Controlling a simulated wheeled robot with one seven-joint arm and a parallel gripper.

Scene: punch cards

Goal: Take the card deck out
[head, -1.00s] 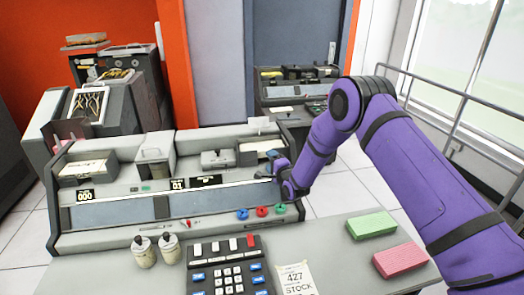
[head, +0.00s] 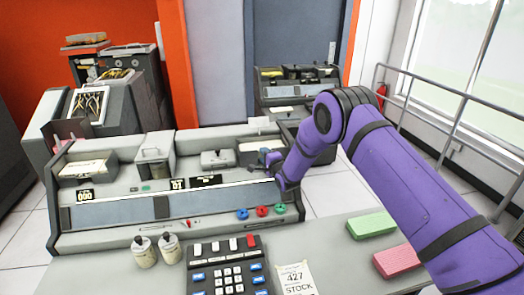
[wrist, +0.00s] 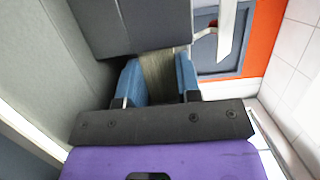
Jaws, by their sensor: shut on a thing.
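My gripper (head: 272,159) is at the right end of the grey card machine (head: 125,238), just above its top. In the wrist view, the two blue fingers (wrist: 157,82) are shut on the card deck (wrist: 158,68), an olive-tan block with fine edge lines. A dark grey machine part (wrist: 135,25) stands right beyond the deck in that view and hides its far end. I cannot tell whether the deck is clear of its slot. In the head view the deck is too small or hidden to make out.
A green card stack (head: 371,225) and a pink card stack (head: 396,261) lie on the table at right, below my arm. Two small bottles (head: 144,252), a keypad (head: 228,275) and a "427 STOCK" paper (head: 296,280) are in front of the machine.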

